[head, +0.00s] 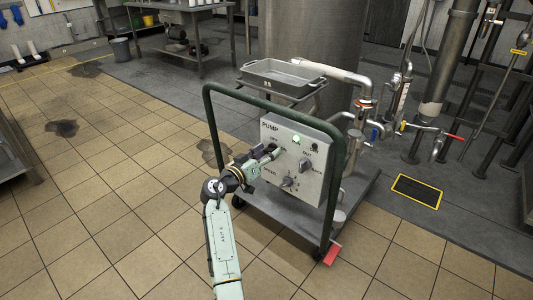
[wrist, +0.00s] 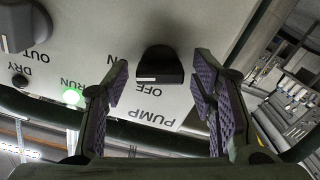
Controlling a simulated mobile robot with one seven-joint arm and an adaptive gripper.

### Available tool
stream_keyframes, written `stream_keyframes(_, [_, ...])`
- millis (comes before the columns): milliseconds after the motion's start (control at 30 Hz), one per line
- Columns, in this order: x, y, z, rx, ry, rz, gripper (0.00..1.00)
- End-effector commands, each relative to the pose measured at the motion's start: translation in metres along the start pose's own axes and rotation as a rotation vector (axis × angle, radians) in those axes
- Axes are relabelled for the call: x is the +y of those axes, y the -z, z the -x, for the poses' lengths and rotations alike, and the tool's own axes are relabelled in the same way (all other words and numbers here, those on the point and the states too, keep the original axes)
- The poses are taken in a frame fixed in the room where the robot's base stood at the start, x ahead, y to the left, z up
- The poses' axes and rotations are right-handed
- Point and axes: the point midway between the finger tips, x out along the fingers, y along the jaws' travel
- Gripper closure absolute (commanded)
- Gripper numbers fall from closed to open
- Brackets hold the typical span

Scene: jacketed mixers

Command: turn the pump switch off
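The pump switch (wrist: 160,63) is a black knob with a white mark, on a pale panel (head: 318,170) beneath the word PUMP. In the wrist view the panel lettering is upside down, with ON to the knob's left and OFF below it. The white mark is on the knob's lower edge; I cannot tell for certain which label it points to. My gripper (head: 270,153) is at the panel's upper left. Its fingers are open, one on each side of the knob, with gaps visible. In the head view my gripper hides the switch.
A green RUN lamp (head: 296,140) is lit. A dark DRY lamp (wrist: 20,81) is beside it. Other knobs (head: 305,165) share the panel.

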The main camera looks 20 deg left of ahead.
Motion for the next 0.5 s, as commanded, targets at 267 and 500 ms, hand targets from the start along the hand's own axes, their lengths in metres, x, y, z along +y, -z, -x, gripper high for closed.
stream_keyframes(267, [-0.0001, 0.0000, 0.0003, 0.000, 0.000, 0.000, 0.69])
stream_keyframes(500, [-0.0001, 0.0000, 0.0003, 0.000, 0.000, 0.000, 0.85])
